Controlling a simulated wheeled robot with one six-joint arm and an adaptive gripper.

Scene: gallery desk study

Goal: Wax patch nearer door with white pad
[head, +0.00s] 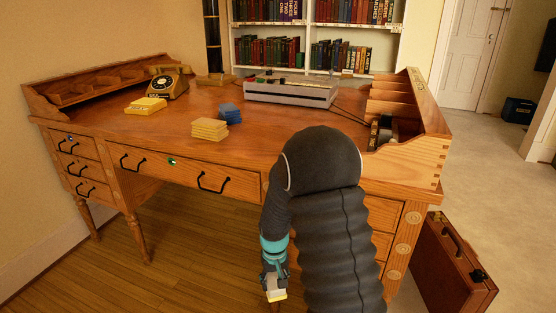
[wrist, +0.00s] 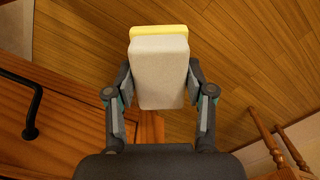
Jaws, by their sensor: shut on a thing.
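My gripper (head: 273,277) hangs low in front of the desk, beside its right-hand drawers. In the wrist view my gripper (wrist: 160,88) is shut on a pale white pad (wrist: 160,70) with a yellow layer at its far end, held over the wooden floor. The pad also shows small in the head view (head: 276,291). The wooden desk (head: 270,135) stands ahead, its top partly hidden by my arm. The white door (head: 470,45) is at the upper right. I cannot make out any wax patch on the desk.
The desktop holds a yellow block (head: 146,105), a tan stack (head: 209,129), a blue stack (head: 230,114), a telephone (head: 168,84) and a grey machine (head: 290,93). A wooden rack (head: 414,145) edges its right end. A brown briefcase (head: 445,262) stands on the floor at right.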

